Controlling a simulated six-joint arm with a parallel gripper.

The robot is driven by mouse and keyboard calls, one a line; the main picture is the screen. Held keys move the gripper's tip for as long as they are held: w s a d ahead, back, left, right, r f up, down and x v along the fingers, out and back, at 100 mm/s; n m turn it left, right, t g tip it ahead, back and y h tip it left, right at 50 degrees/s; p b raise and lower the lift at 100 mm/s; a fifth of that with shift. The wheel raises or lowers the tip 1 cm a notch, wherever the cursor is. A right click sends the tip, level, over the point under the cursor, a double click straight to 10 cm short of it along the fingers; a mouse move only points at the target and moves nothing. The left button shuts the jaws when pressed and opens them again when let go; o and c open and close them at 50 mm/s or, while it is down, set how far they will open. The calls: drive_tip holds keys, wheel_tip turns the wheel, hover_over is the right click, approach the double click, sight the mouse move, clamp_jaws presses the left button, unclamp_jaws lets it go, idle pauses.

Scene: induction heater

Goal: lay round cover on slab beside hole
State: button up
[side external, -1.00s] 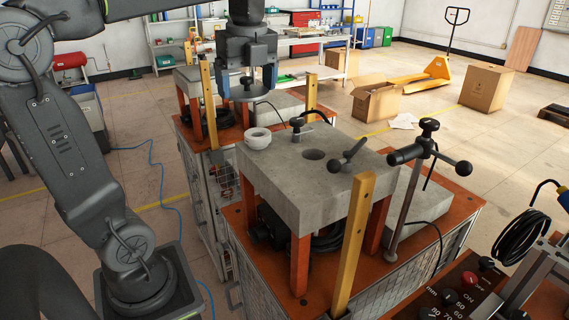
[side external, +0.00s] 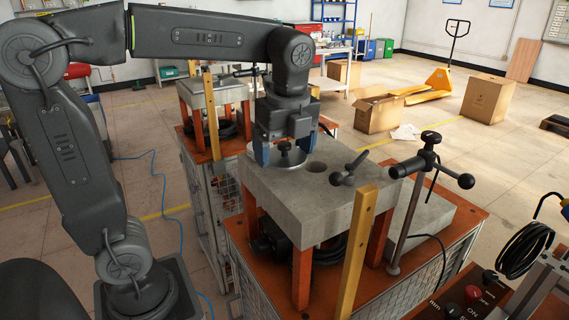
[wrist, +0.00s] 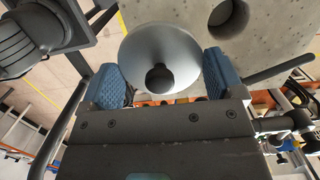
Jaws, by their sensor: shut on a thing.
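The round cover (side external: 284,160), a grey metal disc with a dark knob, is between the fingers of my gripper (side external: 290,152). My gripper is shut on it from above. The cover is just left of the hole (side external: 317,167) in the grey slab (side external: 310,197), at or very near the slab's top. I cannot tell whether it touches. In the wrist view, the cover (wrist: 150,45) shows between both blue fingers (wrist: 160,72), with the hole (wrist: 228,17) open and uncovered at its upper right on the slab (wrist: 270,45).
A yellow upright bar (side external: 355,250) and a post with a black T-handle (side external: 415,190) stand in front and right. A second heater bench (side external: 210,95) is behind.

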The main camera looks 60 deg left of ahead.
sight(285, 156)
drive_tip(key=shift+f, duration=1.7)
drive_tip(key=shift+f, duration=0.2)
drive_tip(key=o, duration=0.9)
